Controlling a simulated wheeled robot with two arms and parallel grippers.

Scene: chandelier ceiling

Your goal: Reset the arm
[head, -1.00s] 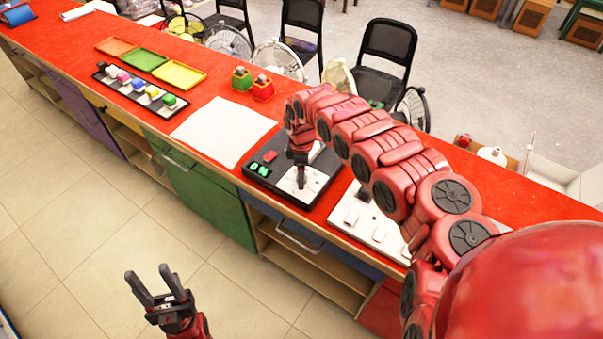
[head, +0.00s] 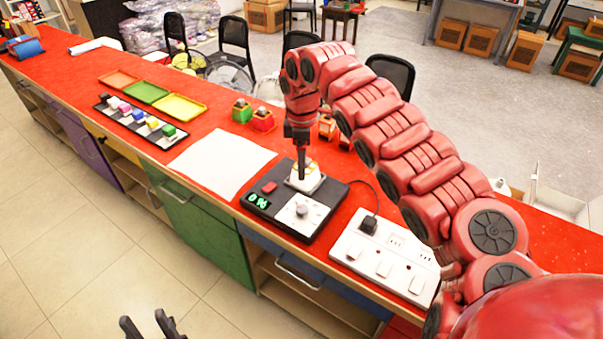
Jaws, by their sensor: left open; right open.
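A black control box (head: 328,211) lies on the red counter. It has a red button (head: 269,187), a green display (head: 258,201) reading "0 %", a white plate with a grey knob (head: 302,210), and a white block with a yellowish top (head: 306,177) at its back. My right gripper (head: 301,176) points down in front of that block. It is seen edge-on, and contact cannot be told. My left gripper (head: 147,320) is open and empty at the bottom edge, over the floor beside the counter.
A white power strip (head: 385,257) with a black plug lies right of the box. A white sheet (head: 218,163), coloured trays (head: 180,107), a black rack of coloured blocks (head: 125,117) and small red and green containers (head: 263,119) are on the counter (head: 75,72). Chairs stand behind.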

